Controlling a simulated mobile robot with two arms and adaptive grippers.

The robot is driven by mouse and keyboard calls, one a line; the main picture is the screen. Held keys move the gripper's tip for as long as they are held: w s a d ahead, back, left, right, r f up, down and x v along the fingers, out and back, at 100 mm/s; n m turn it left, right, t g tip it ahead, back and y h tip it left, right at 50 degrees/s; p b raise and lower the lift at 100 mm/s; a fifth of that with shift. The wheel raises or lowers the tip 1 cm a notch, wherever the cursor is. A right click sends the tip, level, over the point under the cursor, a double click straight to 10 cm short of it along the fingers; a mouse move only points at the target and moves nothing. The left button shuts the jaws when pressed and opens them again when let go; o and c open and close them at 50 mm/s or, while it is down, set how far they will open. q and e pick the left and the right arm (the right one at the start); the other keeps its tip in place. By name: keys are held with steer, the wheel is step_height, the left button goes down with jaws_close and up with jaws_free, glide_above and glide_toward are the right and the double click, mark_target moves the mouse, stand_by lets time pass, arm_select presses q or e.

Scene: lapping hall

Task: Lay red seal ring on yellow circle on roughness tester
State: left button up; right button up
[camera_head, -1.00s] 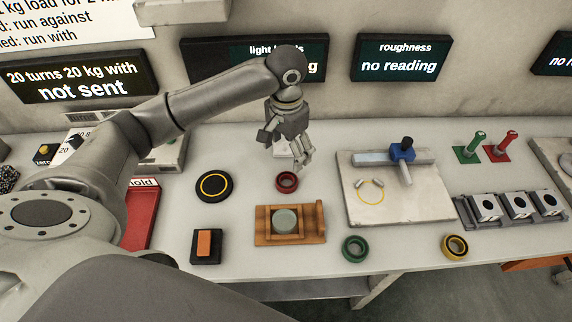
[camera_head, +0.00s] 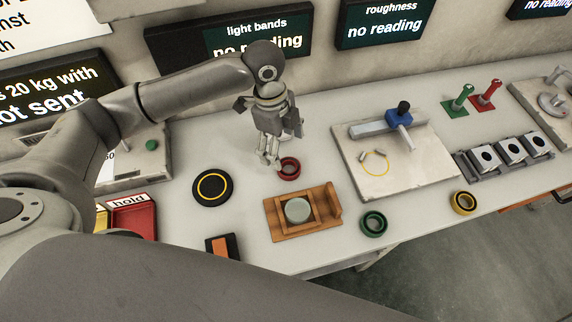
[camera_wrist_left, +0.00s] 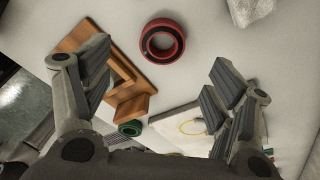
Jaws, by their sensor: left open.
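The red seal ring (camera_head: 289,169) lies flat on the bench, between the black disc and the roughness tester. It also shows at the top middle of the left wrist view (camera_wrist_left: 163,41). My left gripper (camera_head: 270,158) is open and empty, just above and left of the ring in the head view. In the wrist view its fingers (camera_wrist_left: 160,95) are spread wide, with the ring beyond them. The roughness tester (camera_head: 427,165) is a pale plate with a blue clamp on a bar. My right gripper is not in view.
A wooden holder with a grey-green disc (camera_head: 298,210) stands in front of the ring. A green ring (camera_head: 373,223) and a yellow ring (camera_head: 463,202) lie near the front edge. A black disc with yellow circle (camera_head: 212,187) is left. Metal blocks (camera_head: 511,148) stand right.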

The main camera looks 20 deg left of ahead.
mark_target(290, 171)
arm_select(q)
steer(key=f, duration=0.3)
steer(key=shift+d, duration=0.25)
steer(key=f, duration=0.2)
steer(key=d+f+p, duration=0.1)
steer(key=f, duration=0.1)
steer(key=shift+f, duration=0.5)
steer(key=c, duration=1.2)
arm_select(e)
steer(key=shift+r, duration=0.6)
arm_select(q)
steer(key=shift+r, duration=0.1)
steer(key=shift+c, duration=0.2)
